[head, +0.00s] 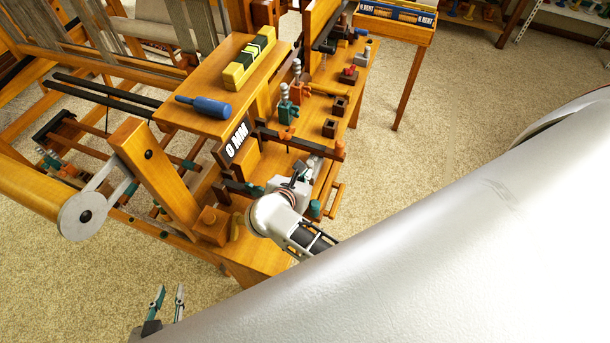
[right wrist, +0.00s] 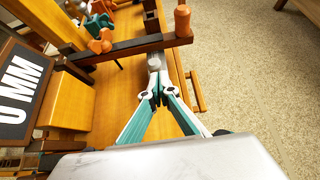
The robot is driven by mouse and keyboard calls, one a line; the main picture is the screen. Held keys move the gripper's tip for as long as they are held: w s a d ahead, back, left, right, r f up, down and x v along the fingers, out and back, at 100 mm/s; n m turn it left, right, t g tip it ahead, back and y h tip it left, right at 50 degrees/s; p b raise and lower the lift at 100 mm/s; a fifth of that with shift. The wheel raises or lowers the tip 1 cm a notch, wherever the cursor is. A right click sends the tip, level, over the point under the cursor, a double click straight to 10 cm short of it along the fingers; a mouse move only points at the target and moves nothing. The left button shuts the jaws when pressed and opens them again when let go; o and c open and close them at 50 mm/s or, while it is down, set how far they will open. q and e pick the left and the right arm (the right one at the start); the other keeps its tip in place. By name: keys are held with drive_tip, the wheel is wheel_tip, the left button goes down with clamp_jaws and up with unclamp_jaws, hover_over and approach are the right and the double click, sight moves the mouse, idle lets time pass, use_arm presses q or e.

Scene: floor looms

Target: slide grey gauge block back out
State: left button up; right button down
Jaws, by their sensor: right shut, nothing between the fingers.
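A small grey piece that looks like the gauge block (right wrist: 154,62) sits beyond my right fingertips in the right wrist view, close to a dark crossbar (right wrist: 125,48). My right gripper (right wrist: 157,95) is shut with nothing between its fingers; its tips point at the grey piece, and I cannot tell whether they touch it. In the head view the white wrist of my right arm hides most of this gripper. A black sign reading "0 MM" (head: 236,141) stands beside it and also shows in the right wrist view (right wrist: 18,92). My left gripper (head: 170,289) is open and empty above the carpet.
A wooden shelf (head: 190,118) holds a blue-handled tool (head: 204,105) and a row of yellow and dark blocks (head: 249,57). Green and orange clamps (head: 288,108) stand behind the crossbar. The loom frame (head: 60,95) fills the left. Carpet (head: 440,110) is clear at right.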

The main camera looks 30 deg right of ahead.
idle(0.8)
drive_tip(key=shift+r+p, duration=0.4)
drive_tip(key=shift+r, duration=0.35)
